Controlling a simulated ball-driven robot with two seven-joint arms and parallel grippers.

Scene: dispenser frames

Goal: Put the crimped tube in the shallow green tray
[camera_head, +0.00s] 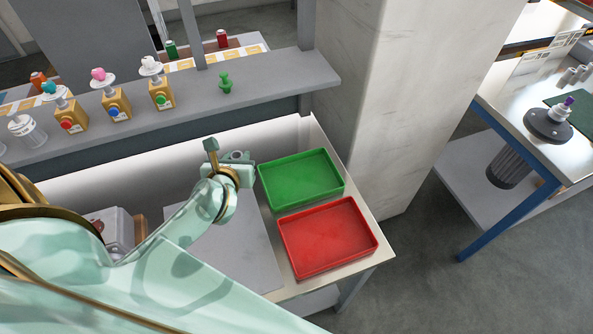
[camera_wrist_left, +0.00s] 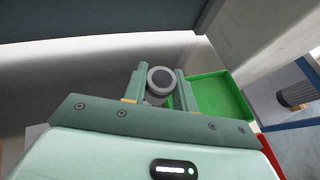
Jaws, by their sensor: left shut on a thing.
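The shallow green tray (camera_head: 302,178) lies empty on the bench, behind the red tray. It also shows in the left wrist view (camera_wrist_left: 222,98), to the right of the fingers. My left gripper (camera_head: 237,158) is beside the green tray's left edge and appears raised above the bench. In the left wrist view its fingers (camera_wrist_left: 158,84) are shut on a grey tube (camera_wrist_left: 161,78), seen end-on with a dark round centre. The tube's sides and any crimp are mostly hidden. My right gripper is not in view.
An empty red tray (camera_head: 328,237) sits in front of the green one. A grey shelf (camera_head: 200,98) with several coloured-button dispensers and a small green figure (camera_head: 225,82) runs behind. A pale pillar (camera_head: 400,110) stands to the right. A grey mat (camera_head: 235,245) lies left of the trays.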

